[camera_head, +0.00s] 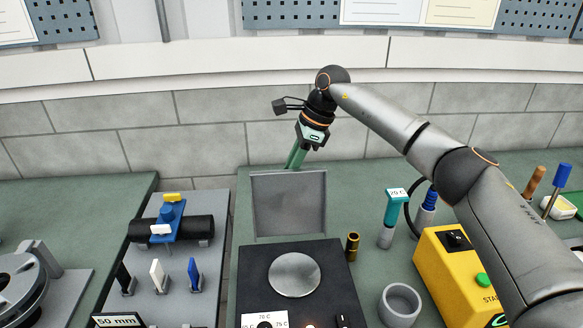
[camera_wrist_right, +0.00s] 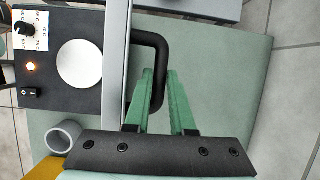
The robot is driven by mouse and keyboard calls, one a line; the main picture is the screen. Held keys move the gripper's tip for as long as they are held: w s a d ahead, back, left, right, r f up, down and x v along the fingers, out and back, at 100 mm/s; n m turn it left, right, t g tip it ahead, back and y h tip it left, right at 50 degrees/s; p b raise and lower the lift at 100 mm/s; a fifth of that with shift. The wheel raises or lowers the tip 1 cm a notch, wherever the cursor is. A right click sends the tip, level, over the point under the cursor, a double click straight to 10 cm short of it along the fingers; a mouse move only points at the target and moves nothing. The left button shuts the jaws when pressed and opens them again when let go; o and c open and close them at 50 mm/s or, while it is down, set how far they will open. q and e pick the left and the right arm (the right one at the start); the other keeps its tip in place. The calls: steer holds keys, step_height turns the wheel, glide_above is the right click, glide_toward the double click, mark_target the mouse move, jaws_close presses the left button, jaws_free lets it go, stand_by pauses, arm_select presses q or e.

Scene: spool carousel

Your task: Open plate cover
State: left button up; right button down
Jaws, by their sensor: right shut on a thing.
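The plate cover (camera_head: 289,204) is a grey square panel standing upright at the back of the black hot plate unit (camera_head: 254,265). The round silver plate (camera_head: 294,275) lies uncovered in front of it. In the right wrist view the cover (camera_wrist_right: 115,62) shows nearly edge-on, with a black U-shaped handle (camera_wrist_right: 160,58) on its far side. My right gripper (camera_head: 292,164) reaches over behind the cover's top edge. Its green fingers (camera_wrist_right: 162,78) are shut on the handle in the right wrist view. The cover hides the handle and fingertips in the head view. My left gripper is not in view.
A brass cylinder (camera_head: 352,246) and a grey cup (camera_head: 400,304) stand right of the unit. A teal-topped probe (camera_head: 393,215) and a yellow box (camera_head: 452,270) are farther right. A tray (camera_head: 205,290) with a black roll lies left. The wall is behind.

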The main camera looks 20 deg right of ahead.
steer(key=c, duration=1.1)
jaws_free()
steer(key=shift+w+d+f, duration=0.25)
steer(key=shift+w+d, duration=0.15)
steer(key=shift+w, duration=0.1)
steer(key=shift+c, duration=0.2)
steer(key=shift+o, duration=0.7)
steer(key=shift+w+f, duration=0.2)
steer(key=shift+w, duration=0.15)
steer(key=shift+o, duration=1)
steer(key=shift+r, duration=0.1)
steer(key=b+v, duration=0.1)
steer(key=v, duration=1.1)
steer(key=shift+s+r, duration=0.2)
steer(key=shift+s, duration=0.05)
steer(key=shift+a, duration=0.1)
